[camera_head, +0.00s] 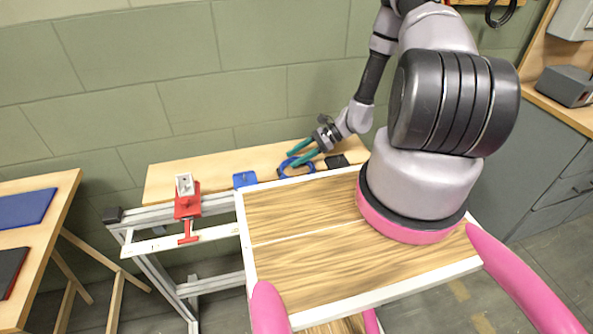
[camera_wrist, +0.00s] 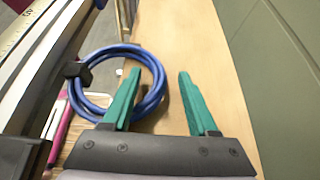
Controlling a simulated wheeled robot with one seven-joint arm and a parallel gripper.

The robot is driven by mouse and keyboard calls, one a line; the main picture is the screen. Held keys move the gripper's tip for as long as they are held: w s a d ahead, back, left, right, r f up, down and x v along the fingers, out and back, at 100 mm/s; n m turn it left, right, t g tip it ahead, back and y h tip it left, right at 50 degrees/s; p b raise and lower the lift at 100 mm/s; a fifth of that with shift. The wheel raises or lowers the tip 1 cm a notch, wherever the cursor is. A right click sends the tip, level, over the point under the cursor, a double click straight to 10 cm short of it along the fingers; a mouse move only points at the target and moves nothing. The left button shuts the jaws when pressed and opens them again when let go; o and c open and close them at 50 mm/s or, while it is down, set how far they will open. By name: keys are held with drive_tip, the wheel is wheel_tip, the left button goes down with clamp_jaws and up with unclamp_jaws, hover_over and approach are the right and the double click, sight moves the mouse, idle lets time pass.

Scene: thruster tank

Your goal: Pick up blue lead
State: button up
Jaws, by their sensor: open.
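The blue lead (camera_head: 283,169) is a coiled blue cable on the narrow wooden bench against the wall. It also shows in the wrist view (camera_wrist: 90,56), left of centre, with a dark clip or plug on its left side. My gripper (camera_head: 302,157) has two green fingers and reaches over the bench at the coil. In the wrist view my gripper (camera_wrist: 158,75) is open. Its left finger overlaps the right part of the coil, and its right finger is over bare wood. Nothing is clearly between the fingers. I cannot tell the height of the fingers above the coil.
A blue block (camera_head: 244,179) lies left of the coil and a dark item (camera_head: 338,162) lies right of it. A red clamp (camera_head: 187,204) stands on the metal rail. The green block wall (camera_head: 150,90) is close behind. The bench (camera_head: 165,181) has free room at its left.

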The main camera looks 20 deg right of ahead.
clamp_jaws()
drive_tip(key=shift+r, duration=0.1)
wheel_tip(320, 180, up, 10)
drive_tip(key=shift+f, duration=0.1)
idle(0.4)
